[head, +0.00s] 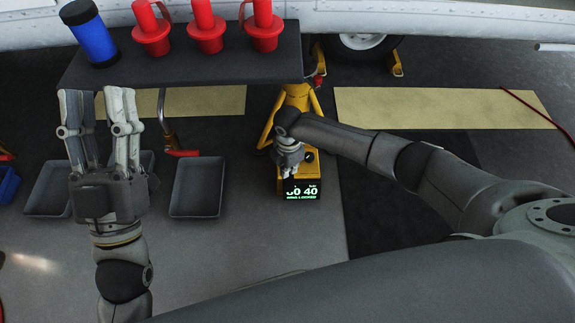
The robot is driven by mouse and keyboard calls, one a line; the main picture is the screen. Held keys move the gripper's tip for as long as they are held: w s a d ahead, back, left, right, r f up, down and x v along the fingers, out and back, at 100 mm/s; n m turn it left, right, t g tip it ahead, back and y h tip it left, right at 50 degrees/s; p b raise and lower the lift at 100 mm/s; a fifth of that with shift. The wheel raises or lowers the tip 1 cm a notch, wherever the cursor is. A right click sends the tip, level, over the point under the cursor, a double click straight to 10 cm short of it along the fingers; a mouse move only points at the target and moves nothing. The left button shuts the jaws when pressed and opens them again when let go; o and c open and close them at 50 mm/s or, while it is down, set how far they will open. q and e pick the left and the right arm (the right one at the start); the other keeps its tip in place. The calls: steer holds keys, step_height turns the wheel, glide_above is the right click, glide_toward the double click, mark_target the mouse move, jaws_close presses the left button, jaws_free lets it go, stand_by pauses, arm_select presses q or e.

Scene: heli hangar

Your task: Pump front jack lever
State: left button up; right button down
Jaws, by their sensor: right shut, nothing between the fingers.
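A yellow jack-like unit (294,97) stands on the floor right of centre, with slanted yellow bars. A display (303,190) with green digits and a line ending in "LOCKED" sits at its near end. My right gripper (290,172) is shut and empty, pointing down over the unit just above the display; I cannot tell if it touches. It and my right arm hide part of the unit. A metal rod with a red grip (181,153) stands to the left, but I cannot tell if it is the lever. My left gripper (98,95) is open and empty, fingers pointing away.
A dark shelf (190,67) at the back holds a blue cylinder (93,38) and red capped items (205,30). Grey trays (197,187) lie on the floor below. A wheel (362,42) with yellow chocks (396,64) is behind. Floor right of the unit is clear.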

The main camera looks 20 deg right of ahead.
step_height(320, 180, up, 2)
steer(key=shift+p, duration=1)
steer(key=shift+r, duration=0.1)
arm_select(q)
steer(key=w+f+g+y, duration=0.2)
steer(key=w+f+g, duration=0.2)
steer(key=f, duration=0.5)
steer(key=shift+w+g, duration=0.2)
steer(key=shift+g, duration=0.9)
arm_select(e)
steer(key=shift+s, duration=0.1)
